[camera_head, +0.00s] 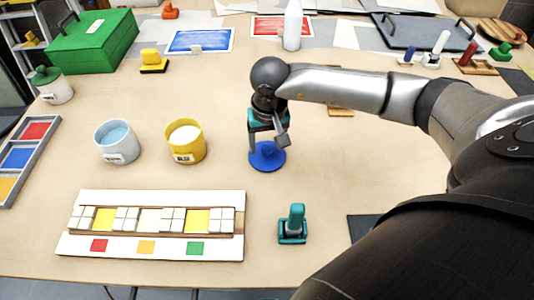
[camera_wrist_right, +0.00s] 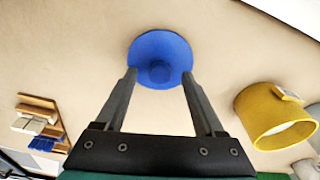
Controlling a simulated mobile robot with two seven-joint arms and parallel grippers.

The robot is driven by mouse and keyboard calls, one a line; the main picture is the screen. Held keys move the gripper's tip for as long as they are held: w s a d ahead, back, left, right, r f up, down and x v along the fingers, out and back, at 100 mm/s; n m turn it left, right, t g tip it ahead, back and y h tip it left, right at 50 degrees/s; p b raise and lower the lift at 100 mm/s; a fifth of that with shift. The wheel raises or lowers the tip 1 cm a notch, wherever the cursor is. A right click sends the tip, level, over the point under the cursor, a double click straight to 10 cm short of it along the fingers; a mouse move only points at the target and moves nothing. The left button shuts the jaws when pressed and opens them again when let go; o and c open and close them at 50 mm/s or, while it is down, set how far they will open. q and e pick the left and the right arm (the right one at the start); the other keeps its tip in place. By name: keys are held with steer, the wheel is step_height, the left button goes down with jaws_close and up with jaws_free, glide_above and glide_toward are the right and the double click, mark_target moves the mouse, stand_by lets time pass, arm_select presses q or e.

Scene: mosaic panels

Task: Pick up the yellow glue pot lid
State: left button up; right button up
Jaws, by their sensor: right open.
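My right gripper (camera_head: 268,146) is open above a blue round lid with a knob (camera_head: 266,161) lying on the table. In the right wrist view the fingertips (camera_wrist_right: 159,75) lie on either side of the blue lid's knob (camera_wrist_right: 160,72), with nothing held. I cannot tell whether they touch the lid. The yellow glue pot (camera_head: 186,142) stands open to the left of the lid, with white contents; it also shows in the right wrist view (camera_wrist_right: 262,120). I see no yellow lid on or beside this pot. My left gripper is not in view.
A white mosaic panel (camera_head: 150,252) and a teal stamp-like tool (camera_head: 292,228) lie in front. A green-lidded pot (camera_head: 52,88) is at the left. Bare table (camera_head: 350,180) lies right of the lid.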

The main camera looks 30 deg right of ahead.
steer(key=shift+f, duration=0.35)
steer(key=shift+c, duration=0.4)
jaws_close()
